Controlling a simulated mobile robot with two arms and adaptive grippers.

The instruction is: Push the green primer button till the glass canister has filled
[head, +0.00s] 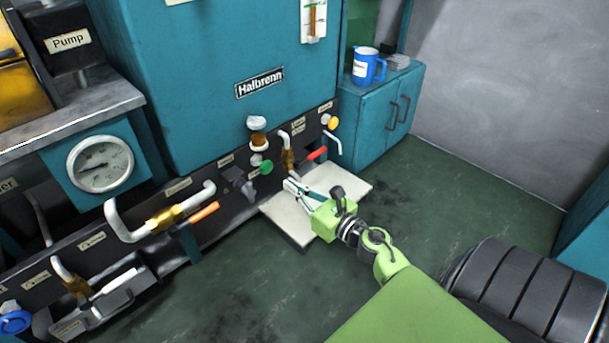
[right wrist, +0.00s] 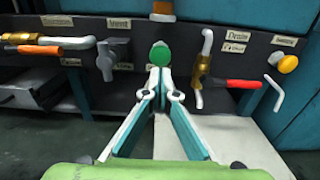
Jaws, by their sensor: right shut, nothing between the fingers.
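The green primer button (head: 266,167) sits on the dark lower panel of the teal machine. It also shows in the right wrist view (right wrist: 160,54), straight ahead of the fingertips. Just above it in the head view is a small canister (head: 258,138) with an amber band and a pale top; its lower part shows at the top of the right wrist view (right wrist: 162,9). My right gripper (head: 289,184) is shut and empty, with its tips pointing at the button (right wrist: 160,74). I cannot tell whether the tips touch it. My left gripper is out of view.
A pale plate (head: 290,226) juts out below my right gripper. A red-handled valve (head: 316,154) and a yellow knob (head: 333,123) are to the right of the button. A grey tap (right wrist: 106,60) is to its left. The green floor ahead is clear.

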